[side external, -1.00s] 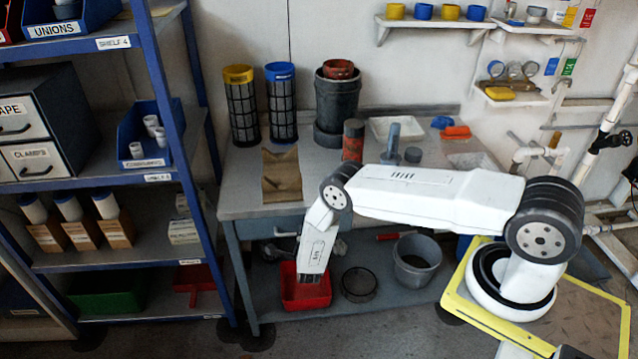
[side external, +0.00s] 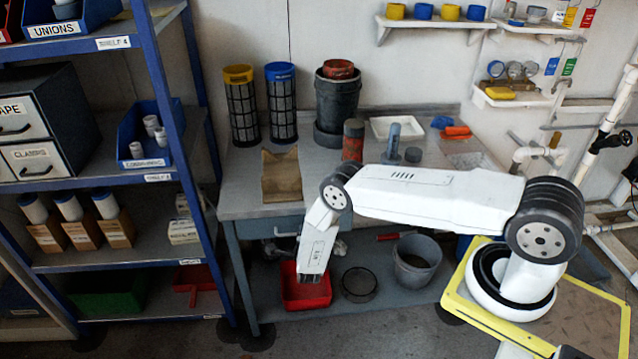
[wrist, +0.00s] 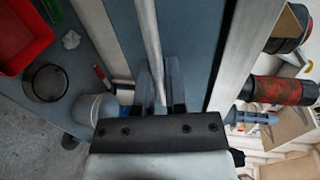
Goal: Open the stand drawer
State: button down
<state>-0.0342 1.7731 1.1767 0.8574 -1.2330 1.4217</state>
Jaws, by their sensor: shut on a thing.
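The stand is a grey-topped workbench (side external: 240,206) with a blue-grey drawer front (side external: 258,228) under its top. The drawer front (wrist: 195,40) also fills the middle of the wrist view. A pale bar handle (wrist: 150,35) runs along it and passes between the fingers of my gripper (wrist: 160,85). My gripper is shut on this handle. No open gap of the drawer is visible.
On the lower shelf are a red bin (side external: 306,291), a dark round sieve (side external: 359,284) and a grey bucket (side external: 416,259). Blue shelving (side external: 165,90) stands to the left.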

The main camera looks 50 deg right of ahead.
dwell(0.5)
jog(key=f+v, duration=0.3)
jog(key=v, duration=1.1)
jog(key=s+a+f+v, duration=0.1)
jog(key=f+v, duration=0.2)
jog(key=v, duration=1.1)
jog(key=shift+s+a+r, duration=0.1)
jog(key=c, duration=0.7)
grip_release()
jog(key=shift+c, duration=0.2)
jog(key=shift+s+a, duration=0.1)
jog(key=v, duration=0.7)
jog(key=shift+s+a, duration=0.2)
